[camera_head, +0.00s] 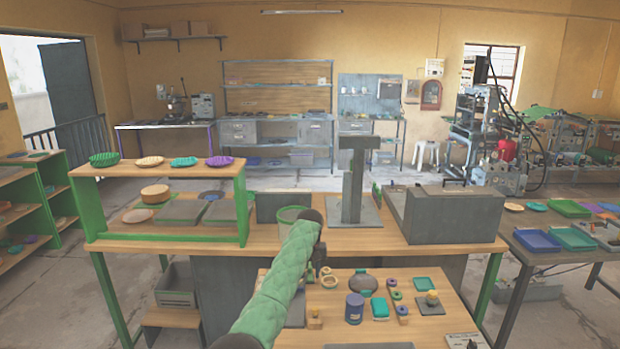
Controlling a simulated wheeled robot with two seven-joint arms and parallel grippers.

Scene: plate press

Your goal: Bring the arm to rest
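My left arm, in a green sleeve, rises from the bottom centre to a dark joint in front of the workbench (400,238). Its gripper (319,264) seems to hang just below that joint, over the near edge of the bench. It is small and dark, and I cannot tell whether its fingers are open or shut. I see nothing clearly held in it. My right gripper is not in view. A grey press-like stand (352,185) stands upright on the bench just beyond my arm.
A green-framed shelf (243,205) with plates stands on the bench at left. A grey open box (455,214) stands at right. A light green bin (291,213) is partly behind my arm. A lower table (440,328) holds several small parts, including a blue jar (354,308).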

